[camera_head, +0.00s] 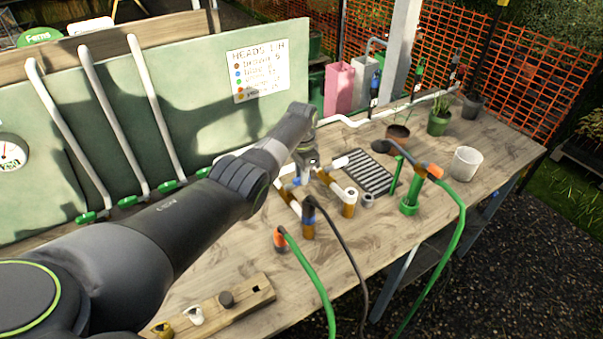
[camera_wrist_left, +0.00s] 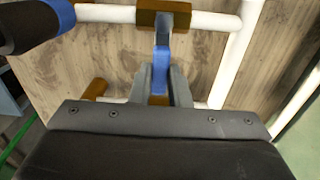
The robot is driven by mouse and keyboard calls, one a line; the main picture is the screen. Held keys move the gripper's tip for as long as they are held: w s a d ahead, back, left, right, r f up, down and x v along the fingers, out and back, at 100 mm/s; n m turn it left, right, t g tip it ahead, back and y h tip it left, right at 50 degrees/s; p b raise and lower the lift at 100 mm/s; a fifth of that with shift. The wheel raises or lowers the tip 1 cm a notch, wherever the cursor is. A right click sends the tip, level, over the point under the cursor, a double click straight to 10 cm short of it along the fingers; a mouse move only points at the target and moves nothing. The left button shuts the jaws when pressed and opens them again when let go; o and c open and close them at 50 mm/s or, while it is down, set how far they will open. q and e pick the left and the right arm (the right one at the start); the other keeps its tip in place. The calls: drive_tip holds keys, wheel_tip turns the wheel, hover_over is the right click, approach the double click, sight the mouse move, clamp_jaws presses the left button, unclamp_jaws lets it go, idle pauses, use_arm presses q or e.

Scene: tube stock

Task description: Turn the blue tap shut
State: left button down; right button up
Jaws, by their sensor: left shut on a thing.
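The blue tap handle (camera_wrist_left: 161,65) is a flat blue lever joined to a brown valve body (camera_wrist_left: 165,14) on a white pipe (camera_wrist_left: 208,20). In the left wrist view the lever points down the picture, roughly across the pipe, into my left gripper (camera_wrist_left: 160,88). The fingers are shut on the lever, one on each side. In the head view my left gripper (camera_head: 305,172) reaches down over the white pipework on the bench and hides much of the tap. My right gripper is not in view.
A black hose with a blue connector (camera_head: 309,204) stands close to my left gripper. A green hose with an orange end (camera_head: 280,238) is in front. A dark grate (camera_head: 370,172), green stand (camera_head: 409,203) and white pot (camera_head: 466,163) are to the right on the wooden bench (camera_head: 360,262).

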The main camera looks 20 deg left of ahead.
use_arm(q)
drive_tip(key=c, duration=1.4)
unclamp_jaws()
drive_tip(key=shift+d, duration=0.1)
drive_tip(key=shift+o, duration=0.2)
drive_tip(key=shift+w+r, duration=0.1)
drive_tip(key=shift+r, duration=0.4)
wheel_tip(320, 180, up, 16)
drive_tip(key=b, duration=0.1)
drive_tip(key=shift+r+b, duration=0.2)
drive_tip(key=shift+b, duration=0.2)
drive_tip(key=shift+f, duration=0.1)
